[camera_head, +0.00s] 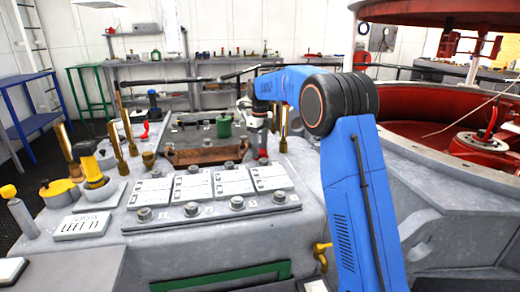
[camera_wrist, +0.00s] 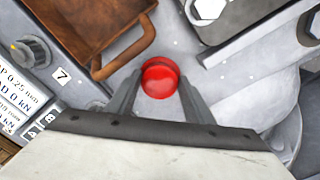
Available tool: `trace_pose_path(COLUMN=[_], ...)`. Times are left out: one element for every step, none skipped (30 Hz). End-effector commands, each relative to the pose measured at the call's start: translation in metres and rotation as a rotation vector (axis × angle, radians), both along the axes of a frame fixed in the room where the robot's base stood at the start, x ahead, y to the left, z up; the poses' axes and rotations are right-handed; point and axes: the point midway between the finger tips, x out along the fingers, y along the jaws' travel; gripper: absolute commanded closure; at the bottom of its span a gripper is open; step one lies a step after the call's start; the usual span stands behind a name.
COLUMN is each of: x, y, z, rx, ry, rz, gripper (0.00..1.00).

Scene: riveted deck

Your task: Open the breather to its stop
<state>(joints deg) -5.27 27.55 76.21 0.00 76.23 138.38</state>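A round red knob (camera_wrist: 160,78) sits between the fingertips of my gripper (camera_wrist: 159,80) in the wrist view. No label marks it as the breather, and I cannot tell that it is. The two grey fingers stand apart, one on each side of the knob, with a narrow gap showing. In the head view my gripper (camera_head: 262,146) points down at the right rear of the grey console, and a bit of red (camera_head: 263,158) shows below it. The fingers are too small there to judge.
A brown tray (camera_wrist: 92,22) with a looped handle lies close beside the knob. The console (camera_head: 190,245) carries white label plates, grey dials and tall brass levers (camera_head: 116,140) at left. A green canister (camera_head: 224,126) stands behind. A red round housing (camera_head: 400,115) is at right.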

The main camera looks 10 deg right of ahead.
Motion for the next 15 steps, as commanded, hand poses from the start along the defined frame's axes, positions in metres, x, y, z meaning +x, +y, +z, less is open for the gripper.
trace_pose_path(x=[0.0000,0.0001,0.0001,0.0001,0.0001,0.0001,0.0001,0.0001,0.0000,0.0000,0.0000,0.0000,0.0000,0.0000,-0.0001], y=[0.0000,-0.0001,-0.0001,-0.0001,-0.0001,-0.0001,-0.0001,-0.0001,0.0000,0.0000,0.0000,0.0000,0.0000,0.0000,0.0001], z=[0.0000,0.0000,0.0000,0.0000,0.0001,0.0001,0.0001,0.0001,0.0001,0.0001,0.0001,0.0001,0.0002,0.0002,0.0002], rx=[0.000,0.000,0.000,0.000,0.000,0.000,0.000,0.000,0.000,0.000,0.000,0.000,0.000,0.000,0.000], ry=[0.000,0.000,0.000,0.000,0.000,0.000,0.000,0.000,0.000,0.000,0.000,0.000,0.000,0.000,0.000], rz=[0.000,0.000,0.000,0.000,0.000,0.001,0.002,0.003,0.007,0.011,0.016,0.026,0.035,0.046,0.062], gripper=[0.66,0.73,0.78,0.78,0.78,0.78,0.78,0.78,0.78,0.78,0.78,0.78,0.78,0.78,0.78])
